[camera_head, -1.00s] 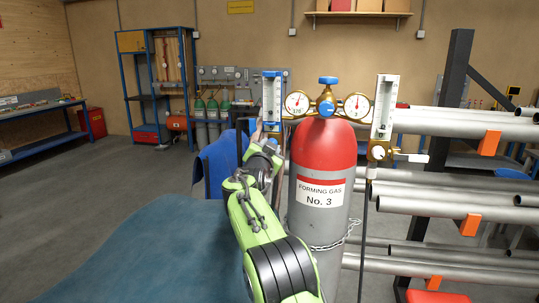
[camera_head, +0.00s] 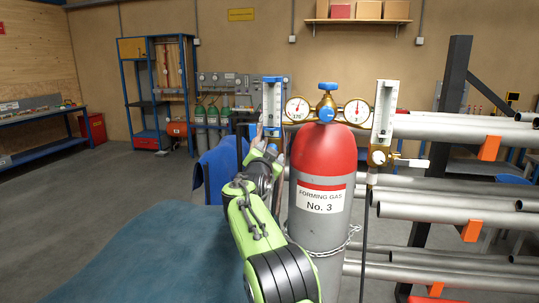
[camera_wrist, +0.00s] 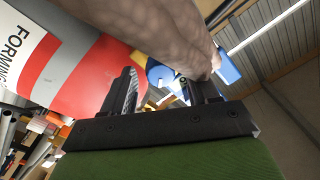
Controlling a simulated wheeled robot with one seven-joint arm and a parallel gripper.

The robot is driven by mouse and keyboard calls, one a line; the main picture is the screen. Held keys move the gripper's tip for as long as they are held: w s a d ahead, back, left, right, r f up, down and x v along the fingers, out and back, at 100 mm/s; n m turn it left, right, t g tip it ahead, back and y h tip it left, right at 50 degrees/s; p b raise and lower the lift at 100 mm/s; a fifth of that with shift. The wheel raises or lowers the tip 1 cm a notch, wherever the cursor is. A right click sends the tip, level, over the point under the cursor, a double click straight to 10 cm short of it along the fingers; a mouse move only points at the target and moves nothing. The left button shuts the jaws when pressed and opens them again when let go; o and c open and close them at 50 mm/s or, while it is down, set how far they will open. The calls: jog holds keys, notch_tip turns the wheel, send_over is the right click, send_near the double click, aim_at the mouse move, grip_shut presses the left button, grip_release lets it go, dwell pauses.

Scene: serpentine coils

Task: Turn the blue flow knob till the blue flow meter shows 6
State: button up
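The left flow meter (camera_head: 271,100) is a clear upright tube with blue trim, on the left end of the brass regulator assembly; its reading is too small to make out. The blue flow knob is not clear below it in the head view, where my gripper (camera_head: 265,150) covers that area. In the wrist view, my gripper (camera_wrist: 166,90) has its two dark fingers apart. A blue round part (camera_wrist: 158,72), perhaps the knob, shows beyond and between them. I cannot tell whether the fingers touch it. Another blue part (camera_wrist: 228,68) shows right of the fingers.
The red-topped grey gas cylinder (camera_head: 318,200) stands right of my arm, with a chain around it. A second flow meter (camera_head: 385,108) is on the regulator's right end. Metal pipes (camera_head: 450,200) fill a rack at right. A brownish blurred thing (camera_wrist: 150,25) crosses the top of the wrist view.

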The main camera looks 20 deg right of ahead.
jog(key=b+v, duration=0.5)
jog(key=v, duration=1)
jog(key=shift+s+b, duration=0.3)
jog(key=shift+s, duration=0.1)
jog(key=shift+a, duration=0.1)
jog(key=s+a+f+n+g+y, duration=0.1)
jog(key=s+f+n+g+y, duration=0.2)
jog(key=s+f, duration=0.4)
jog(key=s+a+f+n+g+y+p, duration=0.1)
jog(key=s+f+n, duration=0.4)
jog(key=s, duration=1.2)
jog(key=s+a+f+n+g+y, duration=0.3)
jog(key=s+f+n+g+y, duration=0.2)
jog(key=s+f, duration=0.4)
jog(key=s+y, duration=0.1)
jog(key=s, duration=0.2)
jog(key=shift+s+g, duration=0.2)
jog(key=shift+g, duration=0.1)
dwell(0.9)
